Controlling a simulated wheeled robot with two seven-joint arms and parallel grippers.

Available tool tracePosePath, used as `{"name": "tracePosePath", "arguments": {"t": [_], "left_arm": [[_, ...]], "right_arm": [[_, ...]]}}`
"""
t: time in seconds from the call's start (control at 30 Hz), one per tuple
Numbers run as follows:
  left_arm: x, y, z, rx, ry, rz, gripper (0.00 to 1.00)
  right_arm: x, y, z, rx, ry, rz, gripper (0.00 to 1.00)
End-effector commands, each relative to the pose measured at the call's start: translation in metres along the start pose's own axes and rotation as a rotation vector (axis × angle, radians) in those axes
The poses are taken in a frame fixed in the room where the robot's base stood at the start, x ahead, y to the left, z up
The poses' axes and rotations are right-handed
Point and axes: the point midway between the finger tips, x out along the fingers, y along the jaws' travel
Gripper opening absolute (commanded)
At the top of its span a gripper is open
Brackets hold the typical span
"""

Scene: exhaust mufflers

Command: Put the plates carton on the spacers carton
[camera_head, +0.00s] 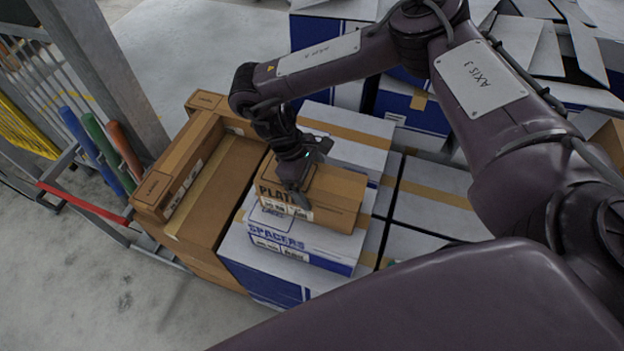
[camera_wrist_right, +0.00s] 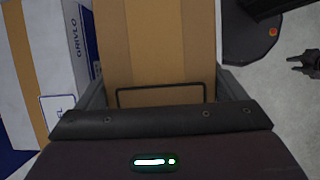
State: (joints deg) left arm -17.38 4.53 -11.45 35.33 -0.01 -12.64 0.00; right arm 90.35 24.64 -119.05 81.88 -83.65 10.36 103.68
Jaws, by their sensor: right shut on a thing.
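The brown plates carton (camera_head: 335,197) is over the white and blue spacers carton (camera_head: 300,245) in the head view, its printed side facing the same way. It covers most of the spacers carton's top; I cannot tell whether the two touch. My right gripper (camera_head: 299,190) reaches down onto the plates carton and is shut on it. In the right wrist view the plates carton (camera_wrist_right: 160,45) sits between the fingers, with a lighter tape band along it. A small dark shape at that view's right edge may be my left gripper (camera_wrist_right: 304,62); its jaws are unclear.
Larger brown cartons (camera_head: 205,205) stand directly left of the spacers carton. White and blue cartons (camera_head: 435,195) lie beneath, behind and to the right. A metal post (camera_head: 105,65) and a rack with coloured tubes (camera_head: 95,150) stand at left. The floor at lower left is clear.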

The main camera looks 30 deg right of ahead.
Motion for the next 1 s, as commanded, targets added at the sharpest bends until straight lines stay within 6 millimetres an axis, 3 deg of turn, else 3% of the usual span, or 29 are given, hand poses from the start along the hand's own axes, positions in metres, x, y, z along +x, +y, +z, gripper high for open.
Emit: {"name": "tracePosePath", "arguments": {"t": [0.17, 0.2, 0.27, 0.47, 0.63, 1.0], "left_arm": [[0.001, -0.001, -0.005, 0.000, 0.007, -0.001, 0.36], [0.001, -0.001, -0.005, 0.000, 0.008, -0.001, 0.36], [0.000, -0.001, -0.006, 0.000, 0.009, -0.002, 0.36], [0.000, -0.002, -0.006, 0.000, 0.009, -0.002, 0.36], [0.001, -0.002, -0.006, 0.000, 0.009, -0.002, 0.36], [0.013, -0.002, -0.004, 0.001, 0.009, -0.002, 0.36]], "right_arm": [[0.001, 0.000, -0.001, 0.001, 0.000, 0.000, 0.36], [0.002, 0.000, -0.001, 0.000, -0.001, -0.001, 0.93], [0.002, 0.000, -0.001, 0.000, -0.001, -0.001, 1.00], [0.002, 0.000, -0.001, 0.000, -0.001, 0.000, 1.00], [-0.010, 0.000, -0.001, -0.002, 0.001, 0.002, 1.00], [-0.083, 0.001, -0.001, -0.001, 0.003, 0.007, 1.00]]}}
